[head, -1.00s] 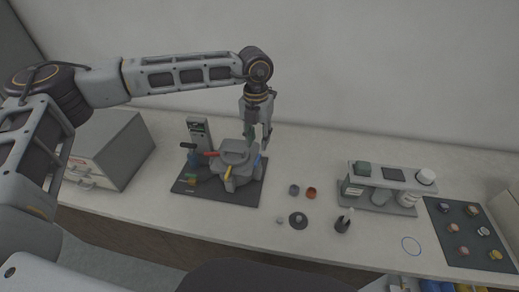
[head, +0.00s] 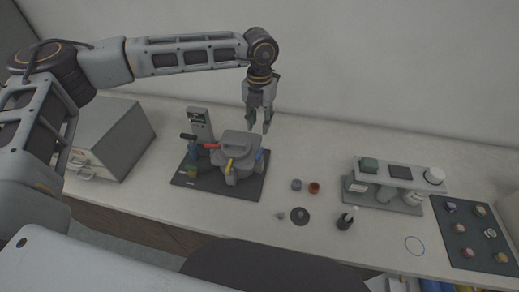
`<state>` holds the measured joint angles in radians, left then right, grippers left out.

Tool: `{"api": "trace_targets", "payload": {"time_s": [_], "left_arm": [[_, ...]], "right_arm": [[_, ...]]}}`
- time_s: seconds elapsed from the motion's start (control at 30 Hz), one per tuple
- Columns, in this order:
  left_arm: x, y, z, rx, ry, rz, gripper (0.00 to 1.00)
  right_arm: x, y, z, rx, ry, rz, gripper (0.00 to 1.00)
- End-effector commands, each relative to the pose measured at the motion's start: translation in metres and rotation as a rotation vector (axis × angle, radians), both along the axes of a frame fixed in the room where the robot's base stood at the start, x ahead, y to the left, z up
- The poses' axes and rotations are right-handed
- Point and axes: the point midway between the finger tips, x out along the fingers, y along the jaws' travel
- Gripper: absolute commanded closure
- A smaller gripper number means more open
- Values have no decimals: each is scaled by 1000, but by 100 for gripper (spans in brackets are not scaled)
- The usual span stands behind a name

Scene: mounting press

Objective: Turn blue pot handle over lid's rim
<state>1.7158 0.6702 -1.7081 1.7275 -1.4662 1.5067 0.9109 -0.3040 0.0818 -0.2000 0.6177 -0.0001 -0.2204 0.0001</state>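The grey pot of the press (head: 236,145), with its lid on, stands on a dark base plate (head: 190,184). The blue handle (head: 259,155) is on the right side of the pot, close to the lid's edge; it is too small to tell whether it lies over the rim. A red handle (head: 211,146) is at the left and a yellow handle (head: 229,167) at the front. My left gripper (head: 257,129) points down behind and above the blue handle, apart from it, with its fingers spread and nothing between them. My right gripper is out of view.
A grey box (head: 115,140) stands left of the press. Small cups (head: 314,187), a dark disc (head: 299,216) and a dark bottle (head: 345,219) lie to the right. Further right are a grey stand (head: 390,195) and a dark mat (head: 470,235) with samples. The wall is close behind.

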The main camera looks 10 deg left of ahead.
Motion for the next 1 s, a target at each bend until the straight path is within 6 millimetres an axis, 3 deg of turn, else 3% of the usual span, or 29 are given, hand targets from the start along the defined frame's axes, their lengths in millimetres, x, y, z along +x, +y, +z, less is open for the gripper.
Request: {"api": "trace_targets", "payload": {"time_s": [0.27, 1.0], "left_arm": [[-1, 0, -25, 2, 4, 0, 68], [-1, 0, -118, 1, 3, 1, 68]], "right_arm": [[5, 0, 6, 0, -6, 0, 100], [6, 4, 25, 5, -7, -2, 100]]}}
